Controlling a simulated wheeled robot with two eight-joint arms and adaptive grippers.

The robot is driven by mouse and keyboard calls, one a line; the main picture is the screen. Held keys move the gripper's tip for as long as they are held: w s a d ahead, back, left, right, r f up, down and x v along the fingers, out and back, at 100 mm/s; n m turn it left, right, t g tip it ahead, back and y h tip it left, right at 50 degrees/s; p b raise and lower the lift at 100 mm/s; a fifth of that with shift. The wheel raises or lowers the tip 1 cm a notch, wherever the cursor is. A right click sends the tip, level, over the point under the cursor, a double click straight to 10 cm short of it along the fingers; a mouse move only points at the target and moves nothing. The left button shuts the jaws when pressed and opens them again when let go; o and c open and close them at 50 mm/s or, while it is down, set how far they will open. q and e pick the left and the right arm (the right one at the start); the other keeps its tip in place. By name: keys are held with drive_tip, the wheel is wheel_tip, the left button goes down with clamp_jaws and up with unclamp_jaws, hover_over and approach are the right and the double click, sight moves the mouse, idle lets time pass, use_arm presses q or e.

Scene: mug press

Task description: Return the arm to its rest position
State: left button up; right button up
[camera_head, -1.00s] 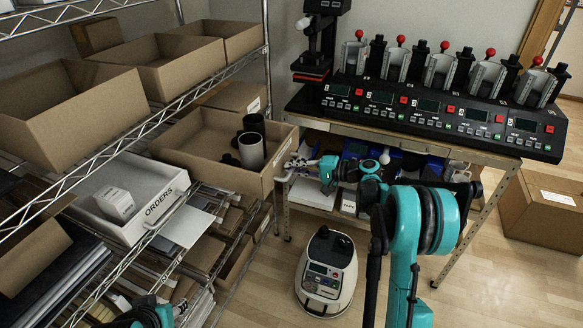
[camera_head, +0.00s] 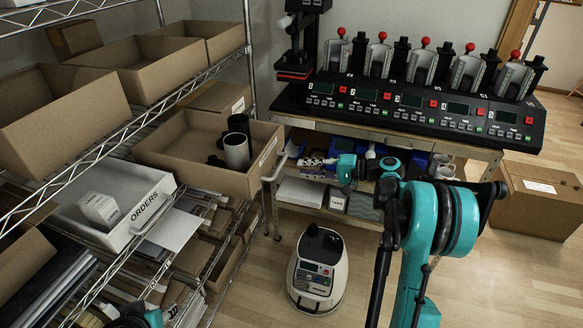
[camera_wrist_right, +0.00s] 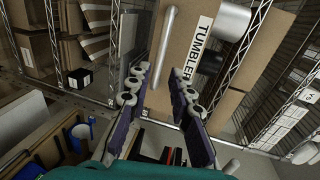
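My right arm (camera_head: 440,225) reaches forward from the lower right in the head view. Its gripper (camera_head: 308,163) is beside the press cart, just right of the cart's white handle. In the right wrist view the two fingers (camera_wrist_right: 158,88) stand apart with nothing between them. Beyond them is the cardboard bin with a TUMBLER label (camera_wrist_right: 200,45). Of my left arm, only a teal and black part (camera_head: 150,318) shows at the bottom left edge; its fingers cannot be made out.
A grey tumbler (camera_head: 236,152) and a black one (camera_head: 238,124) stand in the cardboard bin (camera_head: 190,178). The mug press (camera_head: 420,108) tops the cart. A white rounded machine (camera_head: 316,272) stands on the floor. A wire shelf with an ORDERS bin (camera_head: 120,235) is left; a carton (camera_head: 540,200) is right.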

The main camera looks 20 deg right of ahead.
drive_tip(key=shift+v, duration=1.15)
drive_tip(key=s+a+n+g+h, duration=0.25)
drive_tip(key=s+a+h, duration=0.35)
drive_tip(key=s+a, duration=0.6)
drive_tip(key=s+f+n+h, duration=0.2)
drive_tip(key=s+h, duration=0.1)
drive_tip(key=s, duration=0.6)
drive_tip(key=s+f+n+h, duration=0.2)
drive_tip(key=s+h, duration=0.1)
drive_tip(key=s, duration=0.6)
drive_tip(key=shift+d+f+n+h, duration=0.2)
drive_tip(key=shift+d+n+h, duration=0.1)
drive_tip(key=shift+n, duration=0.05)
